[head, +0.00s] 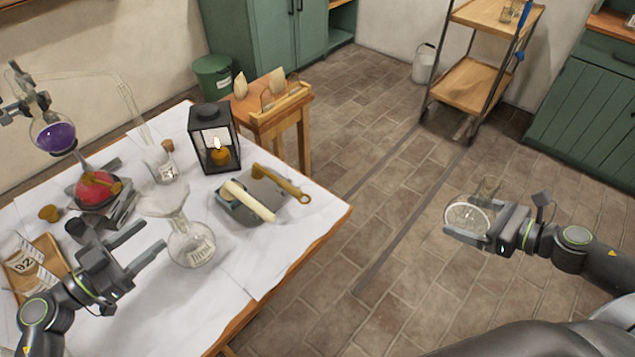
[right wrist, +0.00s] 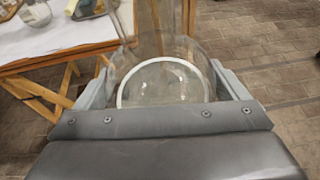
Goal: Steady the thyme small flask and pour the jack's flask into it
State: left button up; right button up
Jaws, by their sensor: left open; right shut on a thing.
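The thyme flask (head: 192,248) is a clear round-bottomed glass with a handwritten label and stands upright on the white-covered table. A pale glass funnel shape (head: 163,202) shows at its mouth. My left gripper (head: 153,238) is open just left of this flask, its fingers pointing towards it and apart from it. My right gripper (head: 463,230) is shut on a clear glass flask (head: 467,213) and holds it over the floor, away from the table. In the right wrist view this held flask (right wrist: 165,82) shows a pale ring and sits between the fingers. I cannot tell what it contains.
A flask of red liquid (head: 98,187) sits on a grey stand at the left, with a purple flask (head: 54,135) above. Open floor (head: 380,190) lies between table and right arm.

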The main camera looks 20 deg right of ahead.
aim_at(176, 217)
pick_arm(q)
jog(key=shift+p+x, duration=0.6)
jog(key=shift+x, duration=3.15)
jog(key=shift+s+d+f, duration=0.1)
jog(key=shift+s+f, duration=0.05)
jog(key=shift+f, duration=0.05)
jog(key=shift+c, duration=0.4)
jog(key=c, duration=1)
